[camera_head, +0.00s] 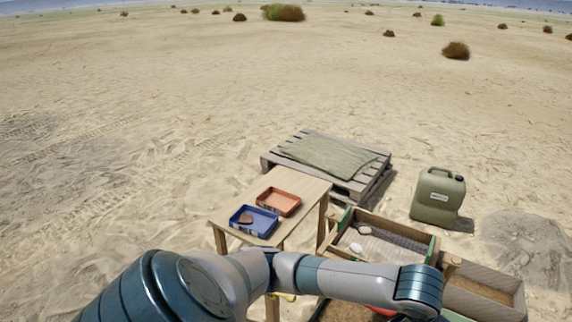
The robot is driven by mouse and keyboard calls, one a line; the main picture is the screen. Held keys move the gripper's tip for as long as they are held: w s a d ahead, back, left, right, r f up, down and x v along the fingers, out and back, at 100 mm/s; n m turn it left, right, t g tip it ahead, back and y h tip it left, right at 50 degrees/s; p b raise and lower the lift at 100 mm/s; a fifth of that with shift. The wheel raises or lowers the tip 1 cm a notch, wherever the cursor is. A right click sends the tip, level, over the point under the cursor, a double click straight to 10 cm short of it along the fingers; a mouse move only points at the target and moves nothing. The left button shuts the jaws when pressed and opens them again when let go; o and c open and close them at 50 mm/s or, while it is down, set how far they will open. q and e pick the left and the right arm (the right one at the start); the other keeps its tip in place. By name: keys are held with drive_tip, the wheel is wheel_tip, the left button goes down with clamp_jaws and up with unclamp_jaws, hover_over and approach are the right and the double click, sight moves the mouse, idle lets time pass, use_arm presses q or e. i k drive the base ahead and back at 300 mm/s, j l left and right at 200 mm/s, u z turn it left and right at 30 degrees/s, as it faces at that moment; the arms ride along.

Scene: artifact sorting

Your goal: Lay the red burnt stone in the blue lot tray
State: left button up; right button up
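The blue lot tray (263,230) sits on the near end of a wooden table. A reddish-brown piece (245,218) lies inside it; I cannot tell whether it is the red burnt stone. A tan stone (364,230) and a whitish stone (356,248) lie in a wooden-framed sieve (398,229) to the right. My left arm crosses the bottom of the view from the left. Its gripper is out of sight, and no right gripper shows.
An orange-red tray (292,207) stands behind the blue one on the table (309,187). Behind are a pallet (292,163) and cloth (331,155). A green jerrycan (438,197) stands right. A bright red thing (382,311) is partly hidden below my arm.

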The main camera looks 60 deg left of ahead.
sight(265, 226)
drive_tip(key=k, duration=0.2)
drive_tip(key=u, duration=3.7)
drive_tip(key=i+z, duration=0.1)
drive_tip(key=i, duration=0.85)
drive_tip(key=i+z, duration=0.75)
drive_tip(key=i+j+z, duration=0.1)
drive_tip(key=i+z, duration=0.25)
drive_tip(key=i+l+z, duration=0.1)
drive_tip(key=i+z, duration=0.35)
drive_tip(key=z, duration=0.25)
drive_tip(key=i+z, duration=0.3)
